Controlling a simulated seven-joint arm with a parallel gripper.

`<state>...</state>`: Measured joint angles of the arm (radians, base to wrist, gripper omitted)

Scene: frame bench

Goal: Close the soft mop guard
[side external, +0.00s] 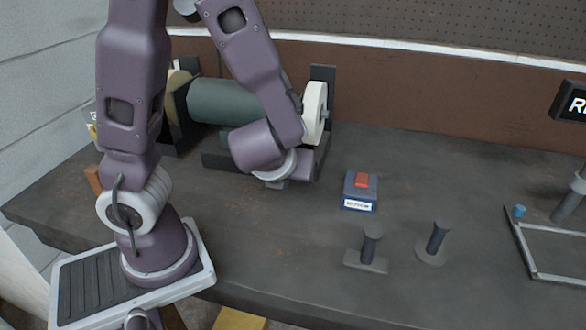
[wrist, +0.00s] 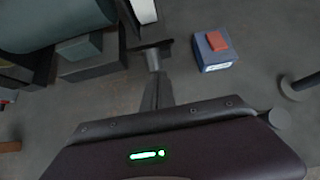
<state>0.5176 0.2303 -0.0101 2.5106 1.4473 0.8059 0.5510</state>
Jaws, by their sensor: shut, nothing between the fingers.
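The polishing machine has a grey-green motor body (side external: 222,100). A tan wheel (side external: 177,88) is at its left end and a white wheel (side external: 314,108) at its right end, with dark upright guard parts (side external: 323,74) beside the white one. I cannot tell for certain which piece is the soft mop guard or how far open it is. My gripper (side external: 277,185) is shut and empty, low in front of the machine and partly hidden by my wrist. In the wrist view my gripper (wrist: 153,62) points toward the machine's base, just below the white wheel (wrist: 145,10).
A blue box with a red button (side external: 361,181) stands to the right. Two dark posts on bases, one (side external: 371,245) and another (side external: 436,243), stand nearer the front edge. A light metal frame (side external: 526,251) lies at the far right. The bench between the machine and box is clear.

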